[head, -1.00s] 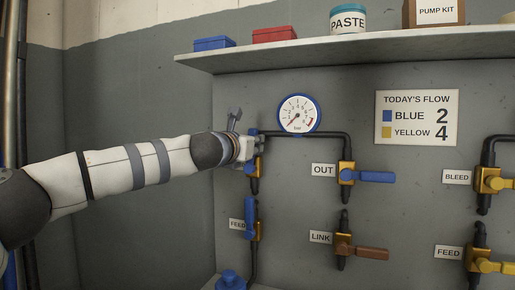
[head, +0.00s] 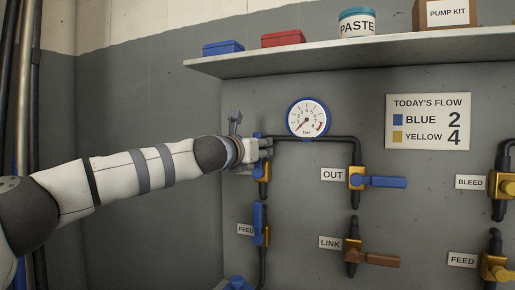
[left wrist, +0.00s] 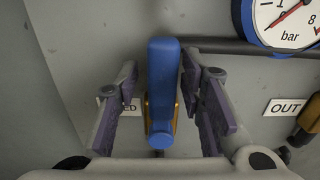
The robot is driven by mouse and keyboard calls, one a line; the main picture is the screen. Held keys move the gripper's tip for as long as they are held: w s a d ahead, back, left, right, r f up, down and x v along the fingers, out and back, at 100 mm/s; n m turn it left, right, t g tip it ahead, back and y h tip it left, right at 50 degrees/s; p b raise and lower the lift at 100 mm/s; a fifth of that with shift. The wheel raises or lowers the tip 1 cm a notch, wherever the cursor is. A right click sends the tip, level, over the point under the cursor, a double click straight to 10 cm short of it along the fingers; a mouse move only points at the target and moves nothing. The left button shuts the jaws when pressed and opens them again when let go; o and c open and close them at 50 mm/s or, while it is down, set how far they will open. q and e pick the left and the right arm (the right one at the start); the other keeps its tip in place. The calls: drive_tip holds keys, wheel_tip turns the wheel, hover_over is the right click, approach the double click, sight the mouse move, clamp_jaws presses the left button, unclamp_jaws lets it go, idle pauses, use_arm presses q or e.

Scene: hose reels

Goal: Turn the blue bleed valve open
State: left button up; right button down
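The blue bleed valve is at the left end of the blue line, under the gauge. In the head view its brass body (head: 264,171) shows just below my left gripper (head: 264,147), which hides most of its handle. In the left wrist view the blue handle (left wrist: 162,95) stands lengthwise between the two fingers of my left gripper (left wrist: 160,74). The fingers are open, one on each side, with a visible gap on the left and a narrower one on the right. A label behind the left finger shows only "ED". My right gripper is not in view.
The pressure gauge (head: 308,118) is up and right of the gripper, its needle low. The blue feed handle (head: 258,216) is upright below. The blue OUT handle (head: 388,182) and brown LINK handle (head: 382,260) point right. A shelf (head: 350,52) hangs above.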

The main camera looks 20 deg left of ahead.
use_arm(q)
drive_tip(key=s, duration=1.2)
drive_tip(key=shift+a, duration=0.2)
